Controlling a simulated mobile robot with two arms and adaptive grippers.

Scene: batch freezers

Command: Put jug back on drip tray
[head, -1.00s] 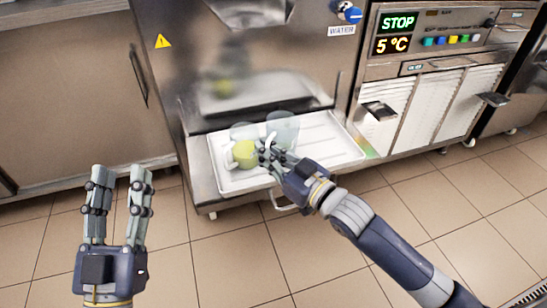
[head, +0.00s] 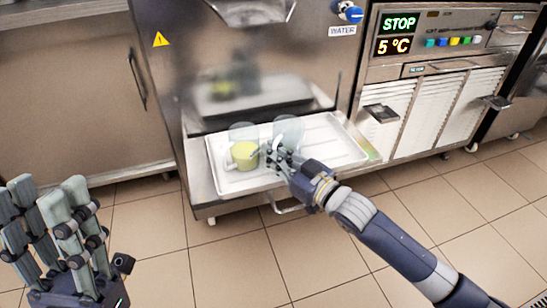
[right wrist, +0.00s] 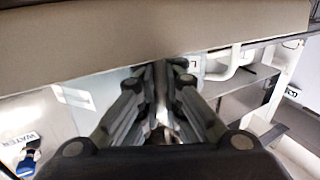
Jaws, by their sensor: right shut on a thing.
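The white drip tray (head: 338,148) lies below the steel machine front. A clear jug (head: 288,128) is over the middle of the tray, upright. I cannot tell whether its base touches the tray. My right gripper (head: 277,157) is shut on the jug at its pale handle, and its fingers cover part of the jug. In the right wrist view, my fingers (right wrist: 160,110) come together around a narrow pale part. A yellow-green cup (head: 244,154) and another clear vessel (head: 241,131) stand on the tray's left part. My left gripper (head: 48,218) is open and empty at the lower left.
The steel machine front (head: 190,70) rises behind the tray and reflects it. A panel reading STOP and 5 °C (head: 398,35) and ribbed white vents (head: 440,105) are to the right. The tray's right part is clear. Tiled floor (head: 230,250) lies in front.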

